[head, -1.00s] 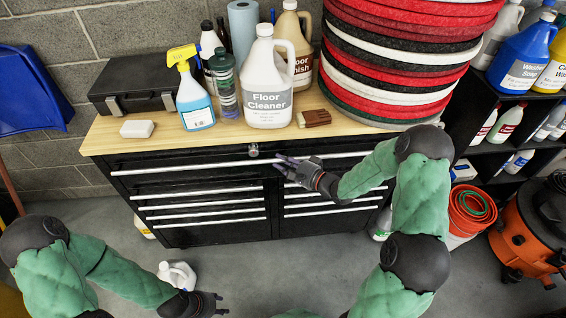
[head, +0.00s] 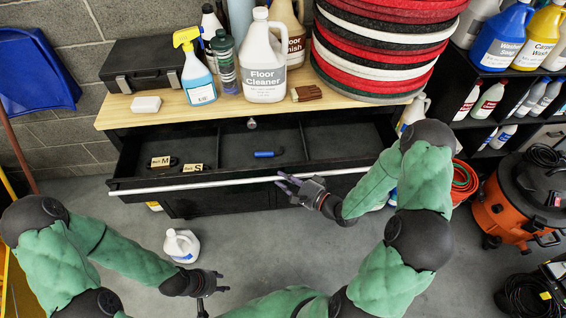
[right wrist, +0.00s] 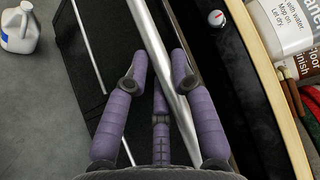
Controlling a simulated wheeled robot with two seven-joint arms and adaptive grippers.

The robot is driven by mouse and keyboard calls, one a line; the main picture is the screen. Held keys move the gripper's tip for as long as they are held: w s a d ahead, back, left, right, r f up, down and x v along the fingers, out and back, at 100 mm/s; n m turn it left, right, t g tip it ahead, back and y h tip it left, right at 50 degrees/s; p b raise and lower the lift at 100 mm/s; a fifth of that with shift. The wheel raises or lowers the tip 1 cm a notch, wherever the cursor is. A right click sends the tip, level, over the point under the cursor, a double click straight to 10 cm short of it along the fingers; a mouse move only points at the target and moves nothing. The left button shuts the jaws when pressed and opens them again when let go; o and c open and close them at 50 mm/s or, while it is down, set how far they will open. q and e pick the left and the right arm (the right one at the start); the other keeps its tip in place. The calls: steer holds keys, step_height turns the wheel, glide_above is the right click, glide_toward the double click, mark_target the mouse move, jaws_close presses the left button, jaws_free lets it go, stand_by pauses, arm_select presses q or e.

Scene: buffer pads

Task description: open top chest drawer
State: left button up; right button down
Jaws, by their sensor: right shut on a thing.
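The top chest drawer (head: 330,140) stands pulled out from the black chest, its inside bare to view. It is full width with dividers. Its long silver handle bar (head: 225,183) runs along the front edge. My right gripper (head: 283,184) is at the bar, right of its middle. In the right wrist view the bar (right wrist: 172,75) passes between the purple fingers of the gripper (right wrist: 160,62), which is shut on it. My left gripper (head: 208,291) hangs low, away from the chest, with its fingers apart and empty.
In the drawer lie two tagged items (head: 162,162) and a blue-handled tool (head: 268,154). The wooden top (head: 120,112) carries bottles, a case and stacked pads (head: 380,60). A white jug (head: 181,246) stands on the floor. An orange vacuum (head: 515,205) is at right.

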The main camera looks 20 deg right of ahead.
steer(key=s+a, duration=0.1)
steer(key=s, duration=0.5)
steer(key=shift+s+a+p, duration=0.25)
steer(key=shift+a+p, duration=0.15)
steer(key=shift+p, duration=0.05)
steer(key=c, duration=1.3)
jaws_free()
steer(key=v, duration=1.2)
steer(key=shift+w+f, duration=0.1)
steer(key=shift+f, duration=0.05)
